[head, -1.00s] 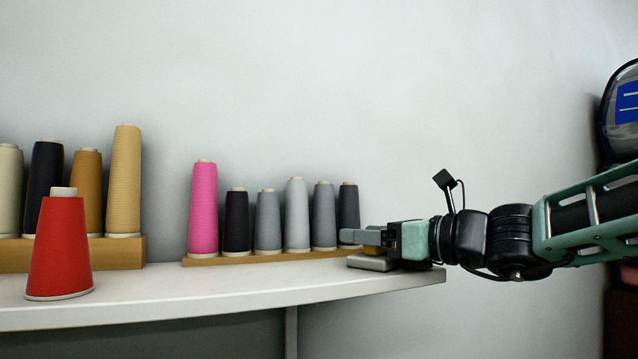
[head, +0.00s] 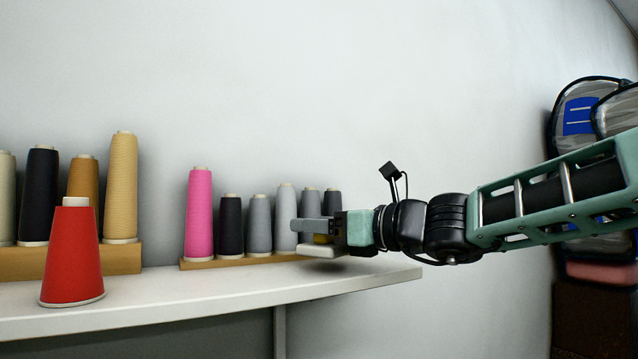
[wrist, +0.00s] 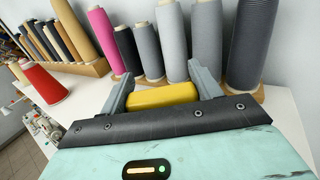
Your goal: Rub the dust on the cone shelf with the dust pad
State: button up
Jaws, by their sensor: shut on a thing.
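My gripper (head: 308,226) is shut on the dust pad (head: 318,251), which has a pale underside and a yellow top. In the wrist view the yellow part (wrist: 163,95) sits between the two grey fingers of my gripper (wrist: 158,55). The pad is low over the right part of the white cone shelf (head: 200,291), in front of the small grey and dark cones. A shadow lies below it; I cannot tell whether it touches the shelf. I cannot make out dust on the shelf; my gripper hides part of the surface.
A row of pink (head: 199,215), black and grey cones stands on a low wooden strip behind the pad. A red cone (head: 72,255) stands at the left front, with more cones behind it. Bagged comforters (head: 577,115) are stacked at the right. The middle front shelf is clear.

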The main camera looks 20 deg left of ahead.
notch_tip(320, 180, up, 2)
jog(key=shift+s+a+p, duration=0.1)
jog(key=shift+a+p, duration=0.05)
jog(key=shift+p, duration=0.4)
notch_tip(320, 180, up, 4)
jog(key=p, duration=0.3)
jog(key=shift+f, duration=0.2)
